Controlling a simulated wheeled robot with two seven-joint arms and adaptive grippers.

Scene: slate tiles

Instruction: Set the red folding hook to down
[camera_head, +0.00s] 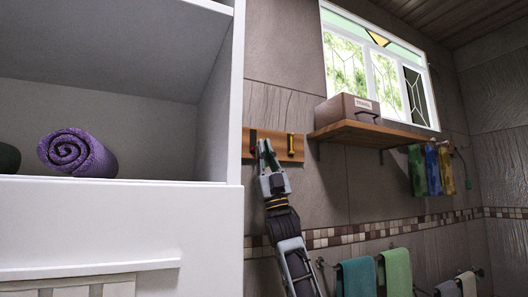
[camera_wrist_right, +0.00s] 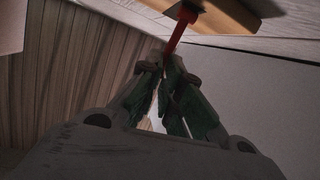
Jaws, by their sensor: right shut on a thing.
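A wooden hook board (camera_head: 283,155) is fixed to the tiled wall. A dark hook (camera_head: 253,141) is at its left end and a yellow hook (camera_head: 290,143) is near its right end. My right gripper (camera_head: 265,150) reaches up from below and covers the middle of the board. In the right wrist view the red folding hook (camera_wrist_right: 180,30) sticks out from the board. Its outer end lies between the tips of my right gripper (camera_wrist_right: 164,62), which is shut on it. In the head view the red hook is mostly hidden by the gripper. My left gripper is in neither view.
A white cabinet (camera_head: 222,235) with a purple rolled towel (camera_head: 78,153) stands close on the left. Towels (camera_head: 397,272) hang below.

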